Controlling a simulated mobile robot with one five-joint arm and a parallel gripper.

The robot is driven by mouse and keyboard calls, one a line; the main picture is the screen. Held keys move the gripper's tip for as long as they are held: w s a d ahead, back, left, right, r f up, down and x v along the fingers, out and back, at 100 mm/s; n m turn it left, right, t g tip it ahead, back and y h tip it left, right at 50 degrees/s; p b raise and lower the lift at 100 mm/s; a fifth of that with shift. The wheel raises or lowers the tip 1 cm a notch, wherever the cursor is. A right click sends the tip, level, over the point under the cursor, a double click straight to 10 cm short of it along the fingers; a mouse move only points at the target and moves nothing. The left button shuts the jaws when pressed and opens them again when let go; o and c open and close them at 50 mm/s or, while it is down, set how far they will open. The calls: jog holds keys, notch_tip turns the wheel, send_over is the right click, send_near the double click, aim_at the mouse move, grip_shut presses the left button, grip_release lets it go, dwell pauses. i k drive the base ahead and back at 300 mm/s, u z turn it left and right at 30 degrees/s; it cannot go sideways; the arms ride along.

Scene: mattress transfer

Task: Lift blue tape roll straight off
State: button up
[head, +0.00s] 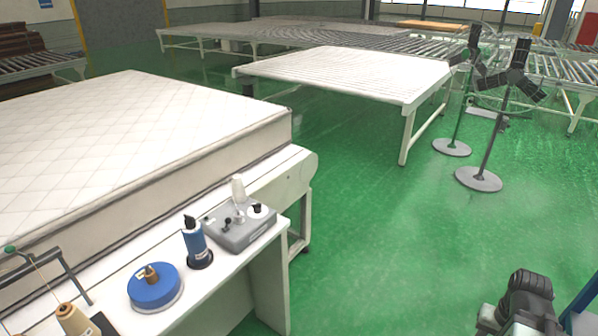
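The blue tape roll (149,292) is a flat blue disc with a pale lower edge. It lies on the narrow white side table at the lower left. A short brass-coloured post (151,272) stands up through its middle. Dark parts of my arm show at the bottom right edge, over the floor and well apart from the roll. No gripper fingers can be made out there. Nothing is seen touching the roll from above.
A blue bottle-like cylinder (196,243) and a grey control box (240,228) stand right of the roll. A thread cone (74,318) and a bent metal rod are at left. A mattress (130,140) lies behind. Green floor (370,240) is open at right.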

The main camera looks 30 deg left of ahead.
aim_at(155, 290)
jog(key=z, duration=0.1)
jog(key=i, duration=1.15)
jog(key=u, duration=4.6)
jog(key=i, duration=0.95)
jog(key=u, duration=0.1)
